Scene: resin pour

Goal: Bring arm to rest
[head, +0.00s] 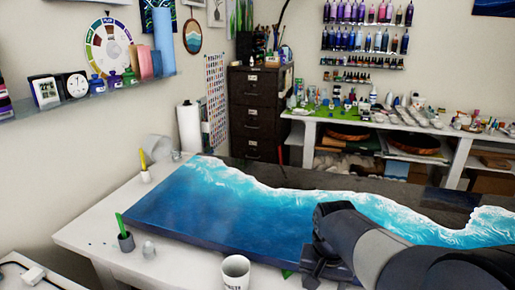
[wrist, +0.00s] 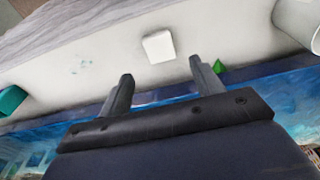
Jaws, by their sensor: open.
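My gripper (wrist: 160,84) is open in the wrist view, with two dark fingers apart and nothing between them. It hangs over the front edge of the resin panel, above the white table (wrist: 110,62). In the head view my arm reaches in from the lower right, and my gripper (head: 318,262) is at the panel's near edge, partly hidden by the arm. The blue and white wave panel (head: 215,200) lies flat on the table. A white cup (head: 236,272) stands upright just left of my gripper.
A dark pot (head: 126,242) with a green stick and a small clear piece (head: 149,249) stand at the table's left. A yellow-tipped item in a white holder (head: 144,172) is farther back. A white block (wrist: 158,47) lies beyond my fingers. A shelf (head: 100,98) hangs at upper left.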

